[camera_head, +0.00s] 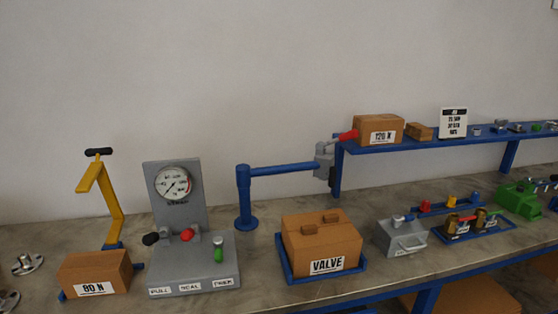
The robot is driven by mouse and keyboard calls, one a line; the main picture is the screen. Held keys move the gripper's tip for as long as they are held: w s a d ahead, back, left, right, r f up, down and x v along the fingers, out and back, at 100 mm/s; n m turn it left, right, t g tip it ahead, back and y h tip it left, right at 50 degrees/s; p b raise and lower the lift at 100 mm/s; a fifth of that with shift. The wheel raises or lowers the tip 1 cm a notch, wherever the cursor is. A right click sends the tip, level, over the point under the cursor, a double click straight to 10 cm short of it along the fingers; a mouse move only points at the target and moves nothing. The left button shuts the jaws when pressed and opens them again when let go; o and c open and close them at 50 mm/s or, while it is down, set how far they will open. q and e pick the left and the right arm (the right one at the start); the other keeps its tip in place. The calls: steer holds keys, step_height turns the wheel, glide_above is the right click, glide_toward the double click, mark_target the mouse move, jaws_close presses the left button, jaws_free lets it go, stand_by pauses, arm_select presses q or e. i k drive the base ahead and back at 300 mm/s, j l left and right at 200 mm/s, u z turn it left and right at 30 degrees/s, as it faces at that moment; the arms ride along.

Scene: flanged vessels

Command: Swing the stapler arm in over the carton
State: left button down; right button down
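The stapler arm (282,169) is a blue horizontal bar on a blue post (245,198). It reaches right to a grey stapler head (324,161) with a red handle (348,135), beside the left end of the raised shelf. The carton (320,243) is a brown box labelled VALVE with two small flaps or blocks on top, sitting in a blue tray (289,277). The stapler head is up behind the carton, apart from it. Neither of my grippers is in view.
A grey gauge stand (176,190) with levers and a yellow frame (112,200) behind an 80 N box (95,274) stand left. A blue shelf (440,143) holds a 120 N box (378,130). A grey case (402,237) is right of the carton. Small metal parts (27,263) lie far left.

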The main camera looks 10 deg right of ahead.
mark_target(322, 165)
steer(key=i+l, duration=0.15)
steer(key=l, duration=0.15)
steer(key=i+l, duration=0.15)
steer(key=l, duration=0.2)
steer(key=i+l, duration=0.1)
steer(key=l, duration=0.2)
steer(key=i+l, duration=0.15)
steer(key=l, duration=0.15)
